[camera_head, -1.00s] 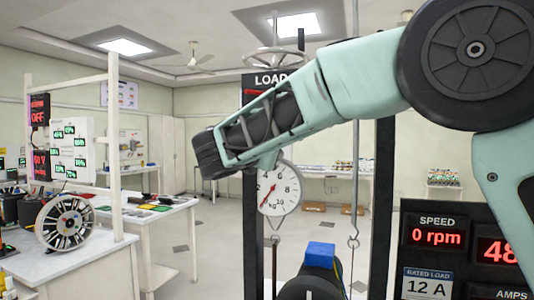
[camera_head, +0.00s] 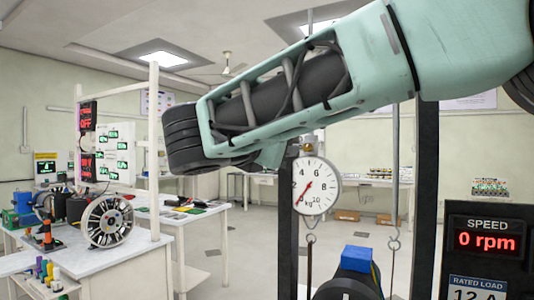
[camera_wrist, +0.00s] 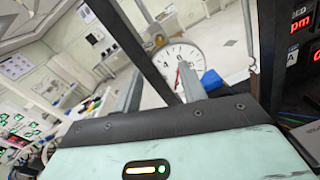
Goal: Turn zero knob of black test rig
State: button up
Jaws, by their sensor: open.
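The black test rig stands in front of me, with black posts, one of them on the right in the head view (camera_head: 426,200). A round white dial gauge (camera_head: 316,187) with a red needle hangs at its left post; the dial also shows in the wrist view (camera_wrist: 172,55). I cannot make out the zero knob for certain; my arm covers the area just above the dial in the head view. My gripper (camera_wrist: 160,88) shows in the wrist view as two grey fingers, apart and empty, with the dial beyond them. I cannot make out its fingers in the head view.
A dark drum with a blue block (camera_head: 357,259) sits below the dial. A black panel reading 0 rpm (camera_head: 486,243) stands at the right. A white bench (camera_head: 105,262) with a spoked wheel (camera_head: 107,222) is at the left. Open floor lies between bench and rig.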

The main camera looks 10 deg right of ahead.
jog(key=shift+v, duration=1.95)
jog(key=s+d+f+m+g+y, duration=0.2)
jog(key=s+f+g+y, duration=0.1)
jog(key=f, duration=0.7)
jog(key=s+d+f+m+g+y, duration=0.1)
jog(key=s+d+f+g+y, duration=0.2)
jog(key=f, duration=0.7)
jog(key=s+f+m+g+y, duration=0.2)
jog(key=s+f+m+g, duration=0.1)
jog(key=s+f+m, duration=0.4)
jog(key=s+d+f+m+g+y, duration=0.1)
jog(key=s+f+m+g+y, duration=0.2)
jog(key=s+f+m, duration=0.4)
jog(key=s+f+g, duration=0.1)
jog(key=s+f, duration=0.1)
jog(key=s, duration=0.5)
jog(key=shift+f+g+y, duration=0.2)
jog(key=shift+g+y, duration=0.1)
jog(key=shift+s+d, duration=0.1)
jog(key=shift+d, duration=0.05)
dwell(1.5)
